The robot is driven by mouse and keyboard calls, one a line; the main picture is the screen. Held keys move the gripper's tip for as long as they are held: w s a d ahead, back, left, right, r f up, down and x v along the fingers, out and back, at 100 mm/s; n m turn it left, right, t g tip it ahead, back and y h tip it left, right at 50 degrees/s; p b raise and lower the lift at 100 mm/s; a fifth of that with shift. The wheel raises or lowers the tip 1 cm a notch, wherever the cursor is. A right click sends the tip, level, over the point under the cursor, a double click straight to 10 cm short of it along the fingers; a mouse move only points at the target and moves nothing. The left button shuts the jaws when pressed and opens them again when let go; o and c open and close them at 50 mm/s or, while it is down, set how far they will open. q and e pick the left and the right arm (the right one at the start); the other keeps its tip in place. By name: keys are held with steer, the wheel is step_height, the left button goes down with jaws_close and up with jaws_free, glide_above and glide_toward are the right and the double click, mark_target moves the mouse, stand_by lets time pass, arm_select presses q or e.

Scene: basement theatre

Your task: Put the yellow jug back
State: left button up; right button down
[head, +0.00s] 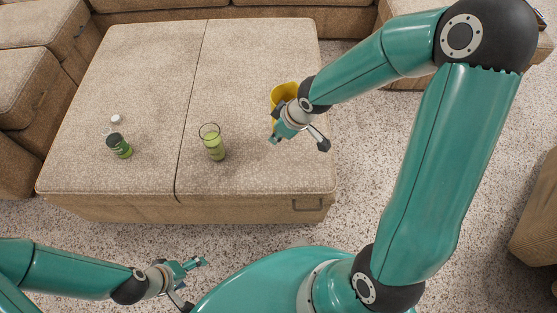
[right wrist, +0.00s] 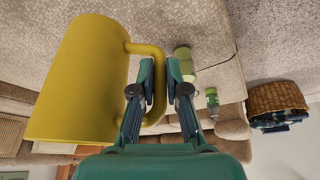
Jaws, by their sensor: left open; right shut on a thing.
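The yellow jug (head: 284,92) is at the right side of the beige ottoman (head: 150,75), partly hidden behind my right gripper (head: 298,139). In the right wrist view the jug (right wrist: 82,80) fills the left side, with its handle between the fingers of my right gripper (right wrist: 160,78). That gripper is shut on the handle. I cannot tell whether the jug's base touches the ottoman. My left gripper (head: 192,283) is open and empty, low in front of the ottoman's near edge.
A tall glass with green content (head: 213,147) stands near the ottoman's middle seam. A green bottle (head: 119,147) and a small white-topped item (head: 115,120) are at the left. The far part of the ottoman is clear. A wicker basket (right wrist: 276,97) shows in the right wrist view.

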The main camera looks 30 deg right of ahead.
step_height(320, 180, down, 12)
steer(key=b, duration=0.8)
steer(key=shift+f+b, duration=0.2)
steer(key=shift+b, duration=0.2)
steer(key=shift+r, duration=0.15)
steer(key=c, duration=1.2)
jaws_free()
